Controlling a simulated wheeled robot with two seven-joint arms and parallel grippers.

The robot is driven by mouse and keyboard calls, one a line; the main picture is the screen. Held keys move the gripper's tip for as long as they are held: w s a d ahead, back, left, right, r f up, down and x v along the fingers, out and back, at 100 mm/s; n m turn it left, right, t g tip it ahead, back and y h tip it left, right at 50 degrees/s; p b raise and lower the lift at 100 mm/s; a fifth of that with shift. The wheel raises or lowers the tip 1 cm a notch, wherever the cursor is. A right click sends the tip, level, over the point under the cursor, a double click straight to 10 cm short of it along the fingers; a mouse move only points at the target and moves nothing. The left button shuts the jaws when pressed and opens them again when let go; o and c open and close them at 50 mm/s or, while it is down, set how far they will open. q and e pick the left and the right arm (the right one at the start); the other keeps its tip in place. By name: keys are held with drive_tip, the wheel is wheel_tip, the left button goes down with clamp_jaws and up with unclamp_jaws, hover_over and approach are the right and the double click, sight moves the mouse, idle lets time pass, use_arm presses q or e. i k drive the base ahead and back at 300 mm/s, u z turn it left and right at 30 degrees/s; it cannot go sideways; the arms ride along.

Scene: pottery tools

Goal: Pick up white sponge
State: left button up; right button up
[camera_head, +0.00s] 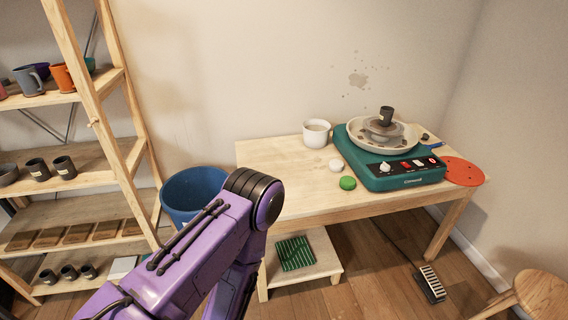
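A small round white object (336,165), which looks like the white sponge, lies on the wooden table (265,155). It is just left of the teal pottery wheel and behind a green round sponge (347,183). A purple arm of mine rises from the lower left and bends at a black joint in front of the table's left end. Its gripper is out of sight. No gripper shows in the head view, and nothing touches the white object.
A white cup (316,133) stands behind the white object. The teal pottery wheel (400,174) fills the table's right part, with an orange disc (463,171) beside it. A blue bucket (192,188) stands left of the table. The table's left top is clear.

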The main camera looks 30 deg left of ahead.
sight(335, 165)
drive_tip(key=u, duration=0.35)
drive_tip(key=i, duration=0.85)
